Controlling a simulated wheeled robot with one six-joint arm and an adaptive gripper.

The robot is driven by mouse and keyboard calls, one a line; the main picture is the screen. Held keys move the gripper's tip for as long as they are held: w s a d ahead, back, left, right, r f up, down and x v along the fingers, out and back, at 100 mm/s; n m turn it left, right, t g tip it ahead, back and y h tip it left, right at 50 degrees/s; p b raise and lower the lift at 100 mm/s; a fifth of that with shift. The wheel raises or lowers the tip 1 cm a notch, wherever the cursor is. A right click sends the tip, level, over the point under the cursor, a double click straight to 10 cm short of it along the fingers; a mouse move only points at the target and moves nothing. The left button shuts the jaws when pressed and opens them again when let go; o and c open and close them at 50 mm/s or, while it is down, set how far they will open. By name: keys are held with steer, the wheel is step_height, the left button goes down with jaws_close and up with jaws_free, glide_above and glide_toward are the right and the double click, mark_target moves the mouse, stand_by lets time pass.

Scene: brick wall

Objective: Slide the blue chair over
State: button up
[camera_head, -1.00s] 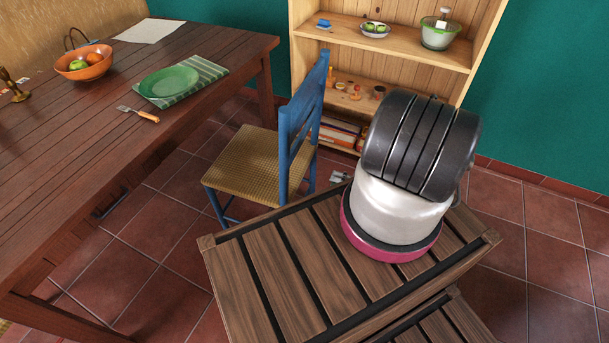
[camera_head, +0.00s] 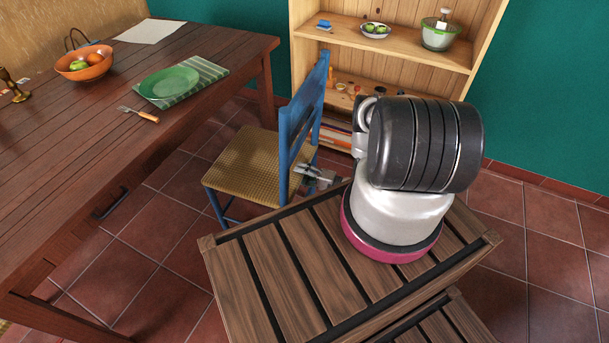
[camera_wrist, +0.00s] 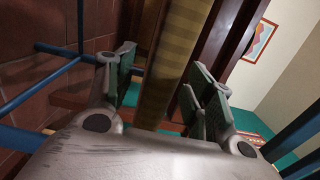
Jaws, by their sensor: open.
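The blue chair (camera_head: 299,125) stands on the tiled floor beside the dark wooden table, its woven seat (camera_head: 246,160) toward the table and its back toward the shelf unit. My gripper (camera_head: 304,170) is right at the chair's back, at about seat height, fingers pointing left. In the wrist view my gripper (camera_wrist: 160,78) is open. The woven seat (camera_wrist: 172,65) appears edge-on between its two fingers; I cannot tell whether they touch it. Blue chair bars (camera_wrist: 48,90) show to the left and a blue post (camera_wrist: 298,132) to the right.
The table (camera_head: 120,85) holds a fruit bowl (camera_head: 84,67), a green plate (camera_head: 169,82) and a fork (camera_head: 140,114). A wooden shelf unit (camera_head: 400,63) stands behind the chair. My slatted wooden deck is in front. Floor tiles (camera_head: 560,260) are clear at the right.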

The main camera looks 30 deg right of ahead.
jaws_close()
stand_by(0.4)
steer(key=shift+w, duration=0.1)
stand_by(0.3)
